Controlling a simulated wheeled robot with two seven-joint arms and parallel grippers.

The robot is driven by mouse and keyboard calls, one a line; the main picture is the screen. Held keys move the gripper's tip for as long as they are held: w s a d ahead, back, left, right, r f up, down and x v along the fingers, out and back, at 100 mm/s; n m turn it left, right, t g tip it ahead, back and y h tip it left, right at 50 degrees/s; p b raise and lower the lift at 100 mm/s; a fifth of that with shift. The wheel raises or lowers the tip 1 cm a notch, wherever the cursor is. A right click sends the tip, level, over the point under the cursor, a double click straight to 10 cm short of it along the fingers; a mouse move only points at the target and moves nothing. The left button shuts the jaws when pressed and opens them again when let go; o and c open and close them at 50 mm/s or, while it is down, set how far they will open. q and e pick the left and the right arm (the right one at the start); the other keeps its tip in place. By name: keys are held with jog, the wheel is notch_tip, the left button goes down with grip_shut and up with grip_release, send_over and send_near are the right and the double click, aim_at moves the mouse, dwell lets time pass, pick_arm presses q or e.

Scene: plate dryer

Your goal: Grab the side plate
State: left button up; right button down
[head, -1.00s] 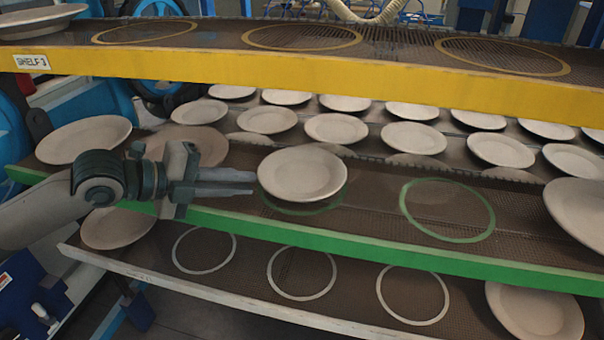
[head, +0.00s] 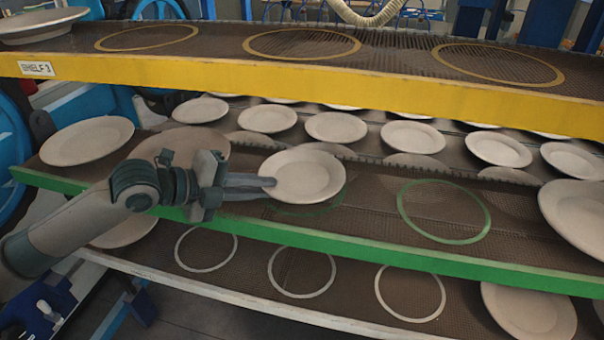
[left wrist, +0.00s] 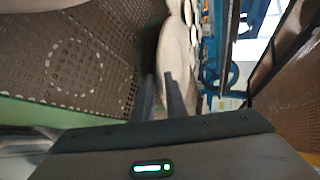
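A round beige plate (head: 303,176) sits at the green shelf's front edge, above a green ring marking. My left gripper (head: 270,182) reaches in from the left, its fingertips at the plate's left rim, one over it and the other lower. In the left wrist view, the two fingers (left wrist: 163,95) stand a little apart, with the pale plate (left wrist: 174,45) just ahead of and between them. I cannot tell whether they touch it. My right gripper is not in view.
The yellow-edged shelf (head: 300,84) hangs above the arm and the white-edged shelf (head: 240,303) lies below. Other plates stand at left (head: 87,140), at right (head: 578,215) and in rows behind. The green ring (head: 444,211) to the right is empty.

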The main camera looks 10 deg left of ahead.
pick_arm(q)
jog(key=shift+w+d+f, duration=0.2)
jog(key=shift+w+d, duration=0.05)
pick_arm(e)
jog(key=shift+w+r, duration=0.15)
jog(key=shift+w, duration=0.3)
pick_arm(q)
grip_shut()
jog(key=shift+r, duration=0.1)
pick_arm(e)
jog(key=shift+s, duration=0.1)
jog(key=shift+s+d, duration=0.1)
